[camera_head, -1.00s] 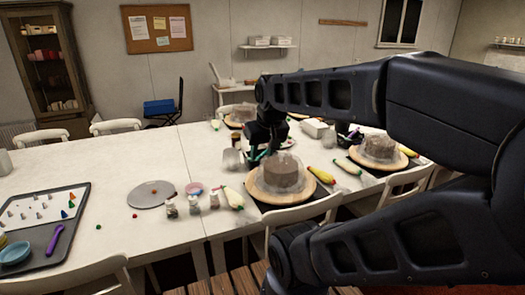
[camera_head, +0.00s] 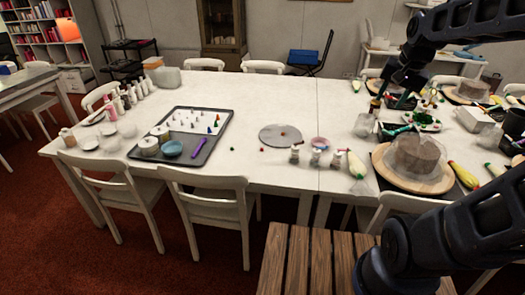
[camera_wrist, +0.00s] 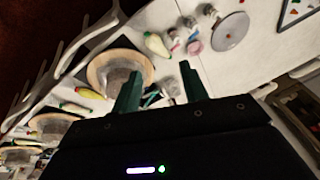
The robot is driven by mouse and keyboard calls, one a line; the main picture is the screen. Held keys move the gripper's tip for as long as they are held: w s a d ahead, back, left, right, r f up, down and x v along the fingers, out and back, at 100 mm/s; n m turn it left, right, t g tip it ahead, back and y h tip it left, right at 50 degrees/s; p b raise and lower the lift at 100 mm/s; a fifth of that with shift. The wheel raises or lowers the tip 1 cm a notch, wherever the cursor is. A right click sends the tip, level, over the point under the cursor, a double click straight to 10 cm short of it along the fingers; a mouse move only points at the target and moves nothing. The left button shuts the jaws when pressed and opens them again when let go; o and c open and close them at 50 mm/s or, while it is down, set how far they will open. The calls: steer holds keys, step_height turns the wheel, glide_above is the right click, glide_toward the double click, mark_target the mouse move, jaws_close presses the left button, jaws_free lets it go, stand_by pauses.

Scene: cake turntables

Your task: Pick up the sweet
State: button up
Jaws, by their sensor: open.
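Several small round candies lie on the white table in the head view. One is a green candy (camera_head: 232,149), one is a red candy (camera_head: 262,149), and another red candy (camera_head: 283,133) lies on the grey round plate (camera_head: 270,139). I cannot tell which one is the sweet. My gripper (camera_head: 391,97) hangs over the table's right part, to the right of these candies and apart from them. In the wrist view my gripper (camera_wrist: 161,74) is open, its two dark green fingers spread with nothing held between them. The grey plate (camera_wrist: 230,31) shows there up and right of the fingers.
A cake under a clear cover on a wooden turntable (camera_head: 383,176) stands near my gripper. A dark tray (camera_head: 226,121) lies to the left. Chairs (camera_head: 217,196) line the near edge.

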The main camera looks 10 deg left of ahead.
steer(key=w+a+f+m+g, duration=0.15)
steer(key=w+a+m, duration=0.5)
steer(key=w, duration=0.75)
steer(key=m+g+h, duration=0.1)
steer(key=m+g, duration=0.1)
steer(key=m, duration=0.9)
glide_above(262, 150)
step_height(262, 150, down, 35)
steer(key=shift+w+f, duration=0.15)
steer(key=shift+f, duration=1.55)
steer(key=shift+w+f, duration=0.15)
steer(key=shift+f, duration=1.6)
steer(key=shift+w+f, duration=0.15)
steer(key=shift+f, duration=1.55)
jaws_close()
steer(key=shift+r, duration=0.1)
